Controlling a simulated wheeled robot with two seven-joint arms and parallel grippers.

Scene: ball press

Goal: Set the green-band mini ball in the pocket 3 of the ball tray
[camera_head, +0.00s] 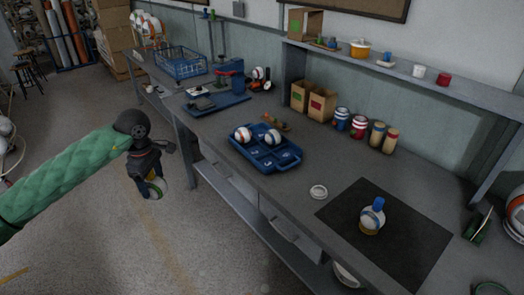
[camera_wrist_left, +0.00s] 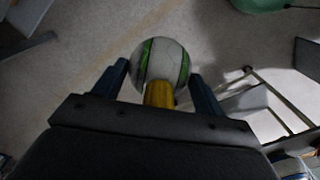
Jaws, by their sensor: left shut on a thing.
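My left gripper (camera_head: 151,176) comes in from the left on a green-sleeved arm and is out over the floor, left of the workbench. It is shut on the green-band mini ball (camera_head: 155,188), a white ball with green bands. In the left wrist view the ball (camera_wrist_left: 161,64) sits between the two dark fingertips, with a yellow piece below it. The blue ball tray (camera_head: 287,164) lies on the bench to the right of the gripper, apart from it. Two balls (camera_head: 242,134) (camera_head: 273,137) sit in its back pockets; the front pockets look empty. My right gripper does not show.
Several cans (camera_head: 358,127) and cardboard boxes (camera_head: 322,105) stand behind the tray. A blue basket (camera_head: 181,63) stands farther back. The bench's front edge lies between gripper and tray.

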